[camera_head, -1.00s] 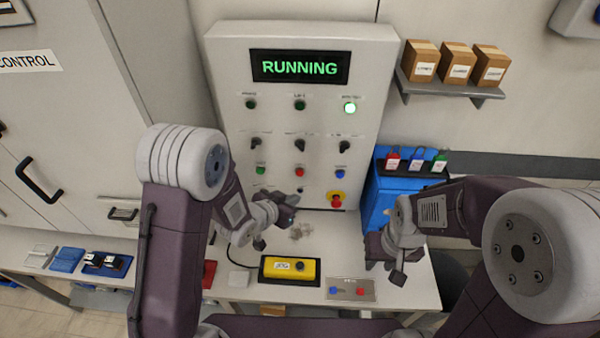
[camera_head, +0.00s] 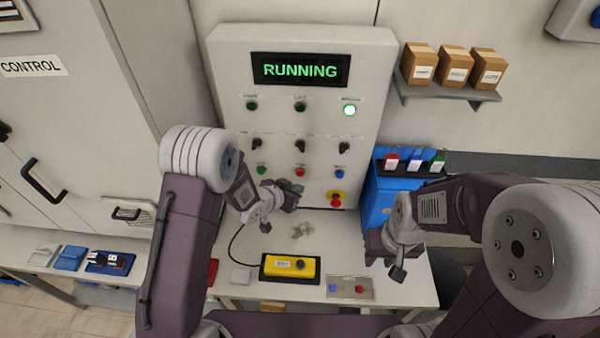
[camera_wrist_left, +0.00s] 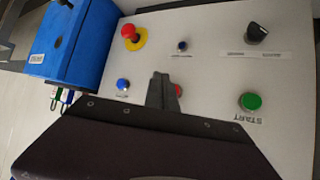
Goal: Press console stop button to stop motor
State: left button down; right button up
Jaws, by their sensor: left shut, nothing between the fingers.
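The grey console (camera_head: 235,75) stands upright at the back, its display (camera_head: 301,70) reading RUNNING. A red button (camera_head: 300,172) sits in the lower row between a green button (camera_head: 261,170) and a blue button (camera_head: 340,174). My left gripper (camera_head: 292,196) is shut and empty, just below the red button in the head view. In the left wrist view, its closed fingers (camera_wrist_left: 161,91) partly cover the red button (camera_wrist_left: 179,90); I cannot tell whether they touch it. My right gripper (camera_head: 378,255) hangs above the table's right side; its jaw opening is unclear.
A red emergency knob on a yellow ring (camera_head: 336,199) is on the console at lower right. Black selector knobs (camera_head: 300,147) sit above the buttons. A yellow control box (camera_head: 290,265) lies on the table (camera_head: 325,250). A blue box (camera_head: 375,196) with padlocks stands at right.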

aim_at(300, 173)
pick_arm(q)
jog(key=shift+w, duration=1.3)
dwell(1.0)
jog(key=shift+w, duration=0.45)
jog(key=shift+w+r+p, duration=0.1)
jog(key=shift+w+p, duration=0.3)
jog(key=shift+w, duration=0.05)
dwell(0.5)
dwell(0.3)
jog(key=shift+s, duration=0.9)
